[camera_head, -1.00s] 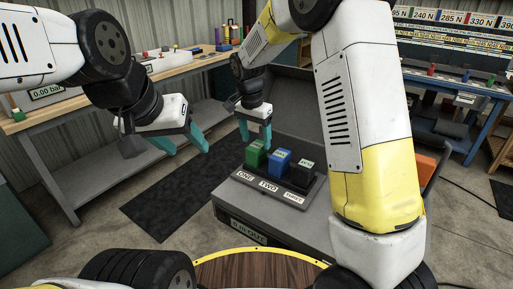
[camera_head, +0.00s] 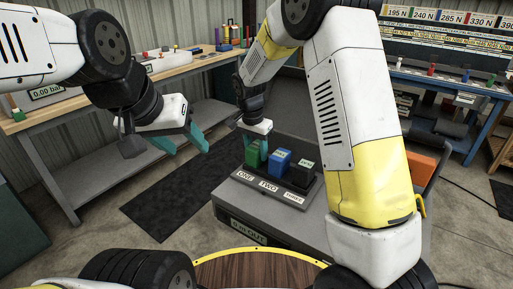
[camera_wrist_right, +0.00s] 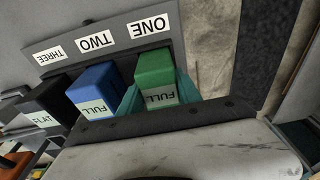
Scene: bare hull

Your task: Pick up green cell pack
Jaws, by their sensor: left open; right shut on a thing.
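The green cell pack (camera_head: 251,158) stands in the tray (camera_head: 247,185) at the place marked ONE. It also shows in the right wrist view (camera_wrist_right: 155,66), with a label reading FULL. My right gripper (camera_head: 257,149) is over it from above, its teal fingers on either side, shut on the pack. The pack still appears seated in the tray. My left gripper (camera_head: 186,148) is open and empty, in the air to the left of the tray.
A blue cell pack (camera_wrist_right: 92,88) marked FULL stands at TWO. A black one (camera_wrist_right: 45,103) marked FLAT stands at THREE. The tray sits on a grey case (camera_head: 232,203) with a raised lid behind. A wooden-topped bench (camera_head: 62,105) is at left.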

